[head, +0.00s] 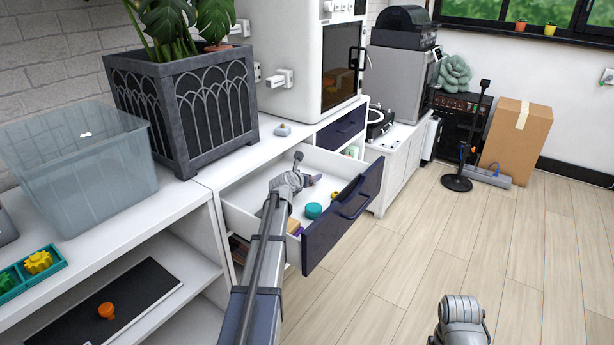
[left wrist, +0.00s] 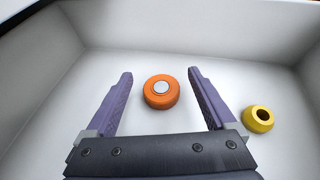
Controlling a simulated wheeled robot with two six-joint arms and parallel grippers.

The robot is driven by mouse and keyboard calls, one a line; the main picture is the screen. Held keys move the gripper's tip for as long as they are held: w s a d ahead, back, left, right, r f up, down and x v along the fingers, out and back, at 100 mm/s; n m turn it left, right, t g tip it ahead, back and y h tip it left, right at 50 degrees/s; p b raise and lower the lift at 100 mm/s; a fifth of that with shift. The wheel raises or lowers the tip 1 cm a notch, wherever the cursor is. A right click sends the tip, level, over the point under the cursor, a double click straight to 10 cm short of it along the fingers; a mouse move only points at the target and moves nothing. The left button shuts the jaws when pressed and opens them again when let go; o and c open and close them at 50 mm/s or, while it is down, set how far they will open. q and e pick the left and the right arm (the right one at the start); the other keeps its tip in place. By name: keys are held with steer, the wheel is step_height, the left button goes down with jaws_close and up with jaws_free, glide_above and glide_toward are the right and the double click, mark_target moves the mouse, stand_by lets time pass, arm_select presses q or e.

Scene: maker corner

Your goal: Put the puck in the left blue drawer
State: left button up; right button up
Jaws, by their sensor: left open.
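The left blue drawer (head: 342,215) is pulled open; its white inside shows. In the left wrist view, an orange round puck (left wrist: 161,92) with a silver centre lies on the drawer floor (left wrist: 225,62). My left gripper (head: 314,180) is inside the drawer space. In the left wrist view its purple fingers (left wrist: 160,78) are open, one on each side of the puck, with a gap on both sides. The puck cannot be made out in the head view.
The drawer also holds a teal round thing (head: 314,210) and a yellow ring (left wrist: 258,119). Another blue drawer (head: 340,129) farther along is shut. A clear bin (head: 80,180) and a dark planter (head: 185,110) stand on the white top.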

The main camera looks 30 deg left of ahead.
arm_select(q)
steer(key=shift+r+p, duration=0.25)
steer(key=shift+p, duration=0.05)
steer(key=shift+r+p, duration=0.45)
steer(key=shift+r, duration=0.05)
steer(key=p+v, duration=0.4)
steer(key=v, duration=0.8)
stand_by(0.3)
